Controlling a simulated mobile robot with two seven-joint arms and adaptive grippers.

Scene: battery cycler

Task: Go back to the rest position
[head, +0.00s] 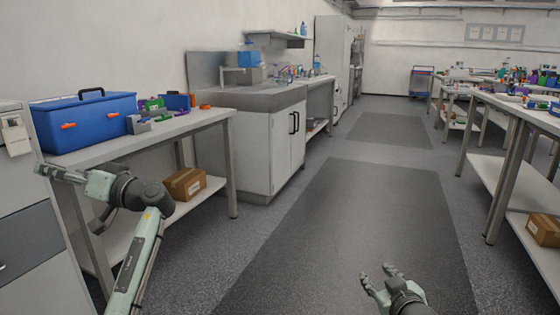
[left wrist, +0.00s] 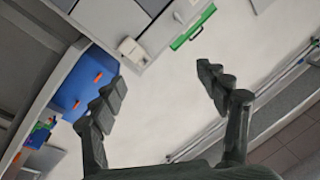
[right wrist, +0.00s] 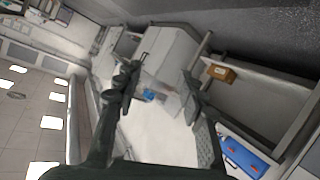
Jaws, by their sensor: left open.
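My left arm rises at the left of the head view, bent at the wrist. Its gripper (head: 42,172) points left, in front of the workbench's near end and the grey cabinet. In the left wrist view the two dark fingers (left wrist: 160,80) stand wide apart with nothing between them. My right gripper (head: 378,276) is low in the head view, above the dark floor strip. In the right wrist view its fingers (right wrist: 158,75) are spread with nothing held between them.
A blue toolbox (head: 88,120) sits on the left workbench (head: 195,122), close behind my left gripper. A cardboard box (head: 185,184) lies on its lower shelf. A grey cabinet (head: 25,220) stands at the far left. Tables (head: 510,110) line the right. The aisle floor (head: 340,220) is clear.

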